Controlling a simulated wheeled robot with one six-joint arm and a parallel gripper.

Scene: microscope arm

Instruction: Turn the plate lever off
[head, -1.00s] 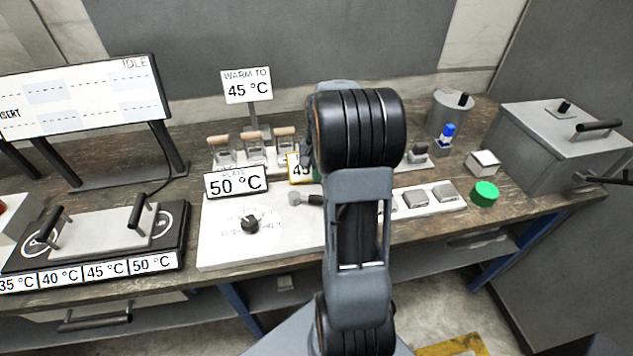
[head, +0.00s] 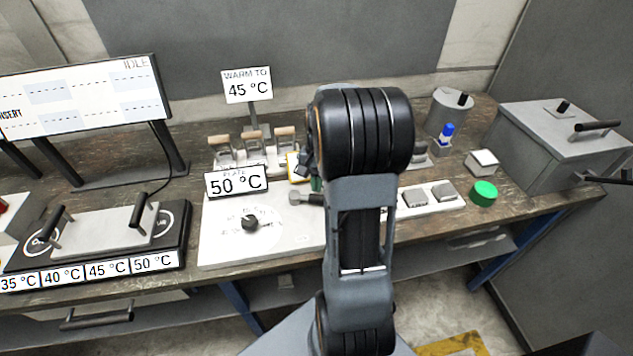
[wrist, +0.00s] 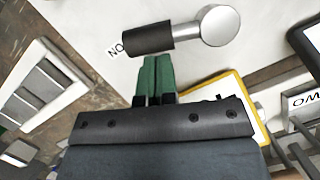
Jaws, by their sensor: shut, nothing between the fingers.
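The plate lever (head: 297,198) is on the white plate panel, with a round silver pivot at left and a black grip pointing right. In the wrist view the lever (wrist: 146,39) points its black grip at the "ON" lettering. My gripper (wrist: 153,58) has green fingers closed together with nothing between them, tips just beside the black grip. I cannot tell if they touch it. In the head view my gripper (head: 316,184) is mostly hidden behind my arm, just above the lever. The "PLATE 50 °C" sign (head: 236,182) stands left of the lever.
A black dial (head: 250,223) is left of the lever. Several wooden-handled switches (head: 253,137) stand behind. A yellow-framed sign (wrist: 222,93) is close to the fingers. A green button (head: 484,193) and grey box (head: 562,140) are to the right.

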